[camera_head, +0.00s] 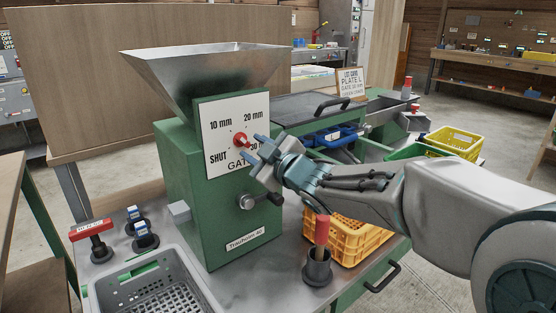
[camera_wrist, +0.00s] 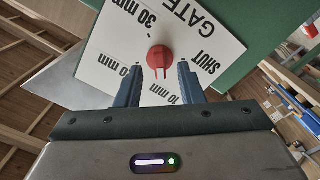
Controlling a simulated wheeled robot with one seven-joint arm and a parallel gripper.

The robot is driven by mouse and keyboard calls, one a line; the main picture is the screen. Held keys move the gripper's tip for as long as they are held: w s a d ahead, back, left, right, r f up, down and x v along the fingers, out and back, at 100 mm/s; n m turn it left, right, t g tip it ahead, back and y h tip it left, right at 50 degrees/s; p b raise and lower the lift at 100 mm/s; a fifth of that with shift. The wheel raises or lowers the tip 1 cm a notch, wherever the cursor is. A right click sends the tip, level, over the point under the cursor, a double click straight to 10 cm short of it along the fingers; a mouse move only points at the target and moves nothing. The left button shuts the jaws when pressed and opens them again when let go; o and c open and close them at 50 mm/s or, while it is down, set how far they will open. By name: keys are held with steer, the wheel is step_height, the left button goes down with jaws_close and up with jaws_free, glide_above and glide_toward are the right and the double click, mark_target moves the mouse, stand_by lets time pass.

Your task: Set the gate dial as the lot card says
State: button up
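The red gate dial (camera_head: 240,140) sits on a white plate (camera_head: 222,163) on the green machine's front, with marks SHUT, 10 mm, 20 mm and 30 mm around it. It also shows in the wrist view (camera_wrist: 160,57), where I cannot tell surely which mark it points at. My gripper (camera_head: 254,147) is in front of the dial. In the wrist view, the gripper (camera_wrist: 161,74) is open, one finger at each side just below the knob, with gaps between. The lot card (camera_head: 351,84) stands behind; it reads PLATE L and a GATE line too small to read surely.
A steel hopper (camera_head: 205,72) tops the machine. A crank handle (camera_head: 262,200) sticks out below the dial, under my arm. A yellow crate (camera_head: 349,240) and a dark cup with a red-handled tool (camera_head: 318,268) stand at right. A grey basket (camera_head: 150,287) is at front left.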

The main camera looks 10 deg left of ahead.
steer(key=p+v, duration=0.2)
steer(key=v, duration=0.9)
steer(key=shift+d, duration=0.2)
steer(key=shift+s, duration=0.1)
